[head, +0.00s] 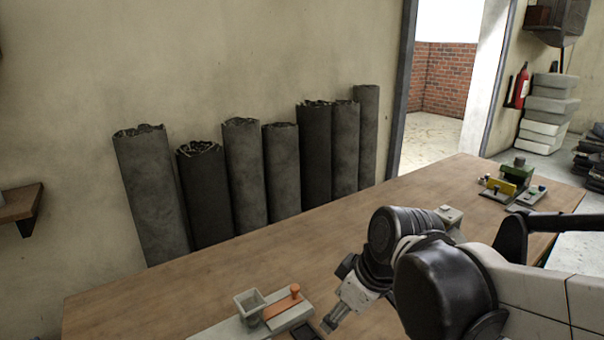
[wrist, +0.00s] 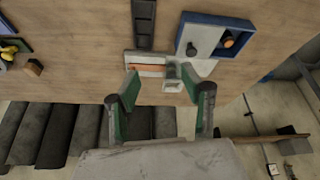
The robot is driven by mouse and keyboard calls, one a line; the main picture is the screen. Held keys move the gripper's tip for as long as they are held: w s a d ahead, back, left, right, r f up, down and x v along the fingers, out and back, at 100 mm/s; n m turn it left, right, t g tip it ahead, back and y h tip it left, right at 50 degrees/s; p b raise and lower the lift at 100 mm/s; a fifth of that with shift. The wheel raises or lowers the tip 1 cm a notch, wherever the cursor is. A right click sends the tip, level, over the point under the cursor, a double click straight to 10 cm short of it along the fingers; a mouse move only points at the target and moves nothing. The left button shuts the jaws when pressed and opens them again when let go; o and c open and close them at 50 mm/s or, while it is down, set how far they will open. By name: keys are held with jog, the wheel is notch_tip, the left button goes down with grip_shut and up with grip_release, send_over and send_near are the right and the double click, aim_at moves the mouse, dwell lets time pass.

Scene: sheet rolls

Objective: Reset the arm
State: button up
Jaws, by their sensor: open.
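My gripper (head: 336,318) shows at the lower middle of the head view, over the wooden table, with its fingers pointing down and left. In the wrist view my gripper (wrist: 160,82) is open, its two green-padded fingers wide apart with nothing held between them. Several dark grey sheet rolls (head: 243,175) stand upright in a row against the wall behind the table, apart from my gripper. The rolls (wrist: 60,130) also show at the lower left of the wrist view. My arm reaches in from the right of the head view.
The wooden table (head: 230,275) is mostly bare in its middle. A grey fixture with a small square cup (head: 250,304) and an orange bar (head: 283,304) lies near its front. A blue tray (wrist: 183,42) holds small parts. A green and yellow device (head: 513,178) sits at the far right.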

jog(key=s+d+r+m+t+h, duration=0.1)
jog(key=s+d+m+t, duration=0.1)
jog(key=d+m, duration=0.3)
jog(key=s+d+r+m+t+h, duration=0.1)
jog(key=s+d+r+m+h, duration=0.1)
jog(key=s+d+m, duration=0.3)
jog(key=shift+d+t, duration=0.4)
jog(key=shift+d, duration=1.25)
